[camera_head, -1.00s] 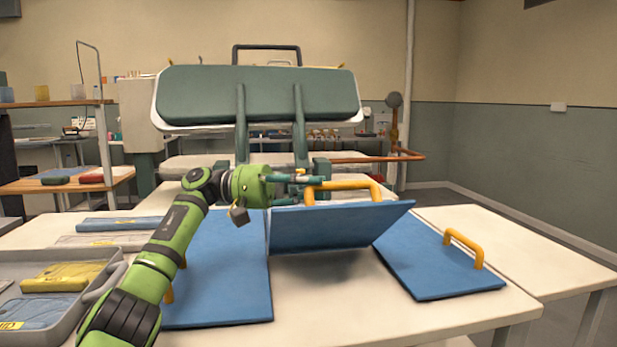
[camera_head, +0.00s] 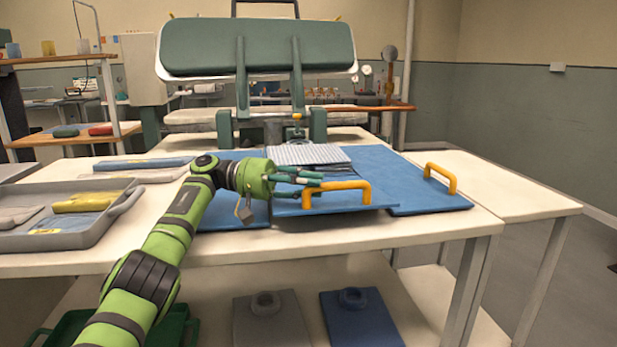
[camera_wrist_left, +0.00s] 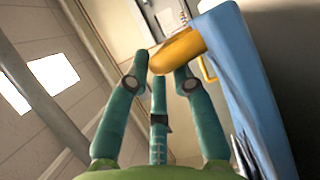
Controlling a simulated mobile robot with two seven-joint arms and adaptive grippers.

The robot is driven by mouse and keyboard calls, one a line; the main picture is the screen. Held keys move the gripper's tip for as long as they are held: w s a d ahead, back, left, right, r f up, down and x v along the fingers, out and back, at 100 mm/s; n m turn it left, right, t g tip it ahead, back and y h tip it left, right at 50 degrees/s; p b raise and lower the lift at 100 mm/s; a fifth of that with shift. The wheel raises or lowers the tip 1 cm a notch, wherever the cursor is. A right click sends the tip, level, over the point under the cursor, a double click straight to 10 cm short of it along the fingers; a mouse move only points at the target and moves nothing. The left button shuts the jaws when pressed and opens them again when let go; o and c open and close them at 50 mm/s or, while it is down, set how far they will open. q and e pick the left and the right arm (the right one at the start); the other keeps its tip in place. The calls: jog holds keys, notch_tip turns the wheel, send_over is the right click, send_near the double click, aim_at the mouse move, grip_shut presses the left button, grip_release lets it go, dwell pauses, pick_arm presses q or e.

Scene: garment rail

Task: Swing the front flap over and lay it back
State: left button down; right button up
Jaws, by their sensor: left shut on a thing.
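The front flap (camera_head: 385,203) is a blue panel with a yellow handle (camera_head: 352,186), at the near edge of the table. It lies low and close to flat, reaching over the front edge; whether it touches the table is unclear. My left gripper (camera_head: 312,184) is shut on the left end of this handle. In the left wrist view my fingers (camera_wrist_left: 163,78) close around the yellow handle (camera_wrist_left: 178,50), with the blue flap (camera_wrist_left: 235,70) to their right. The right gripper is out of view.
A striped pale cloth (camera_head: 306,154) lies behind the flap. A blue right flap (camera_head: 420,202) with a yellow handle lies flat, and a blue left panel (camera_head: 235,214) is partly behind my arm. A grey tray (camera_head: 75,238) stands left. The green press (camera_head: 255,47) rises behind.

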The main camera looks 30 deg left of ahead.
pick_arm(q)
jog(key=shift+s+d+f+m, duration=0.2)
jog(key=shift+s+m, duration=0.05)
jog(key=shift+m, duration=0.05)
jog(key=c, duration=1.2)
grip_release()
